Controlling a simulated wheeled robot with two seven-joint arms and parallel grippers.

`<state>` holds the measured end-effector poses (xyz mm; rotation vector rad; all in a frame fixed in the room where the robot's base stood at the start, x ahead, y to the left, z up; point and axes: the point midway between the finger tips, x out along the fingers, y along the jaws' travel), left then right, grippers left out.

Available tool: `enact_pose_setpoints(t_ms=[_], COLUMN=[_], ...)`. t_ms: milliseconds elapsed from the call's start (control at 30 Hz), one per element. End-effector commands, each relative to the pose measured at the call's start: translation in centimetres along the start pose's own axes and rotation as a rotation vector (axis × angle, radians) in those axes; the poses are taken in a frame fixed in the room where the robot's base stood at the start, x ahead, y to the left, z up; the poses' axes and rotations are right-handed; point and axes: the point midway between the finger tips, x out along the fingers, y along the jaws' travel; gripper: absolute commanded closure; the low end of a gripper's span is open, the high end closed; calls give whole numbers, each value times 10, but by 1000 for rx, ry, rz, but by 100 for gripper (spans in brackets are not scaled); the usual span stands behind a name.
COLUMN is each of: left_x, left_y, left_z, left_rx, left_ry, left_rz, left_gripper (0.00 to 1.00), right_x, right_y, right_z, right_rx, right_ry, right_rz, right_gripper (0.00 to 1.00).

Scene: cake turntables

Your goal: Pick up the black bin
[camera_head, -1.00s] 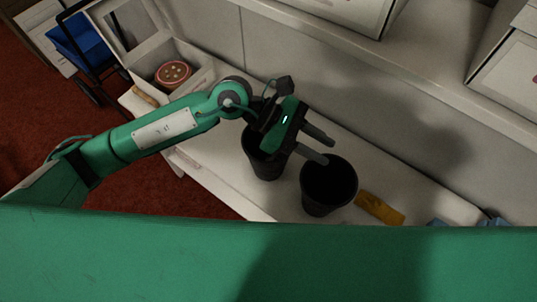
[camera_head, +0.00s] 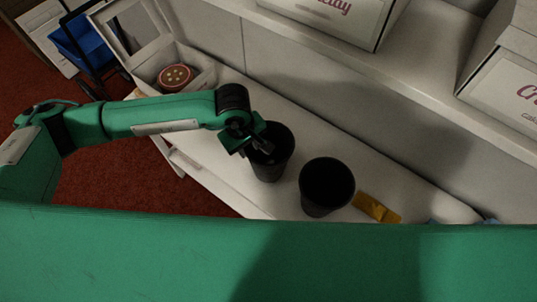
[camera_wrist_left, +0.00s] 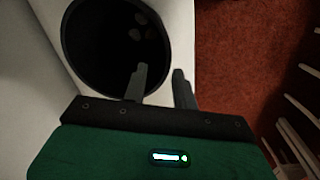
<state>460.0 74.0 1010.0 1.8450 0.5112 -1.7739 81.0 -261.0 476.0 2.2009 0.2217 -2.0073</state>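Two black bins stand upright on a white shelf in the head view, a left bin (camera_head: 279,165) and a right bin (camera_head: 326,188). My left gripper (camera_head: 264,147) is at the left side of the left bin's mouth, pointing down. In the left wrist view the left gripper (camera_wrist_left: 160,72) has its fingers apart. One finger overlaps the dark mouth of a black bin (camera_wrist_left: 100,45) and the other shows just outside its rim. I cannot tell whether either touches the wall. A few faint round shapes show inside the bin. My right gripper is out of view.
A yellow-orange item (camera_head: 377,208) lies right of the right bin. A box with a round red-rimmed item (camera_head: 175,77) stands at the shelf's left end. White cartons (camera_head: 335,18) sit on the upper ledge. A blue crate (camera_head: 78,42) stands beyond over red floor.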

Motion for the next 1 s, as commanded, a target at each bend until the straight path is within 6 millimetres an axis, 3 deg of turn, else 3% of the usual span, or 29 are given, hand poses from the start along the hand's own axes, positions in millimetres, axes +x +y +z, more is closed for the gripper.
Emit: enact_pose_setpoints(t_ms=[367,700,967,1000], left_x=[25,63,67,67], left_y=[-2,-5,-5,-5], left_z=[3,5,4,4], left_rx=[-1,0,0,0], left_ry=[-3,-4,-2,-2], left_rz=[-1,1,2,2], left_gripper=[72,72,72,76], right_x=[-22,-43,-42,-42], right_y=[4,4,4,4], right_z=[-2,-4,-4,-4], right_rx=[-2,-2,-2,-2], right_ry=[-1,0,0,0], right_rz=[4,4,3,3], right_gripper=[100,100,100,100])
